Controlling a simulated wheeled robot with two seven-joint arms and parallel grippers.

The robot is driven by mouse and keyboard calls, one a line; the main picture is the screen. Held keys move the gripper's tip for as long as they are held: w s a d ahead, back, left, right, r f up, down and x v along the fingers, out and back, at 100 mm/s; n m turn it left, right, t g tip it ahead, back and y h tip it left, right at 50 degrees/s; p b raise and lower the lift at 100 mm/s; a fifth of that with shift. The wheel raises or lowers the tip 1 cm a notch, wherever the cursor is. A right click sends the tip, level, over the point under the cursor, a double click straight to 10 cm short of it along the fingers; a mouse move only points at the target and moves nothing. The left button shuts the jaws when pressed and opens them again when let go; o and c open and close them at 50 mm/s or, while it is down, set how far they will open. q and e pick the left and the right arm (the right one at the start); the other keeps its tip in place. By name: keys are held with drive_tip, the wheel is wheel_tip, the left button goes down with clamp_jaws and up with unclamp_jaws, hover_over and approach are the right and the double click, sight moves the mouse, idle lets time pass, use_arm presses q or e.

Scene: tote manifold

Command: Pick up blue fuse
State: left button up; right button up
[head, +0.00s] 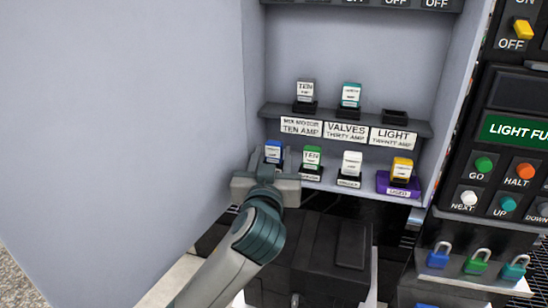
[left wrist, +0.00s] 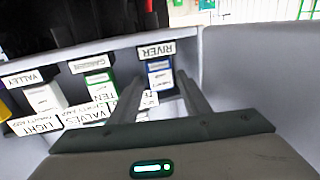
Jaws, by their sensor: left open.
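The blue fuse (head: 273,151) stands at the left end of the lower shelf (head: 330,187) in the cabinet. In the left wrist view the blue fuse (left wrist: 158,66) sits in a dark holder below a label reading RIVER. My left gripper (head: 270,172) is in front of it and hides its lower part in the head view. In the left wrist view my left gripper (left wrist: 160,84) is open, with one finger on each side of the fuse's line. I cannot tell whether the fingers touch it. My right gripper is not in view.
A green fuse (head: 312,157) stands close to the right of the blue one, then a white fuse (head: 352,163) and a yellow fuse (head: 402,168). The upper shelf (head: 420,129) overhangs with two fuses and an empty holder (head: 395,116). The cabinet wall is close on the left.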

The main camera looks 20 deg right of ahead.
use_arm(q)
drive_tip(key=shift+w+d, duration=0.15)
drive_tip(key=shift+w, duration=0.1)
drive_tip(key=shift+c, duration=0.6)
drive_tip(key=c, duration=0.7)
drive_tip(key=shift+c, duration=0.2)
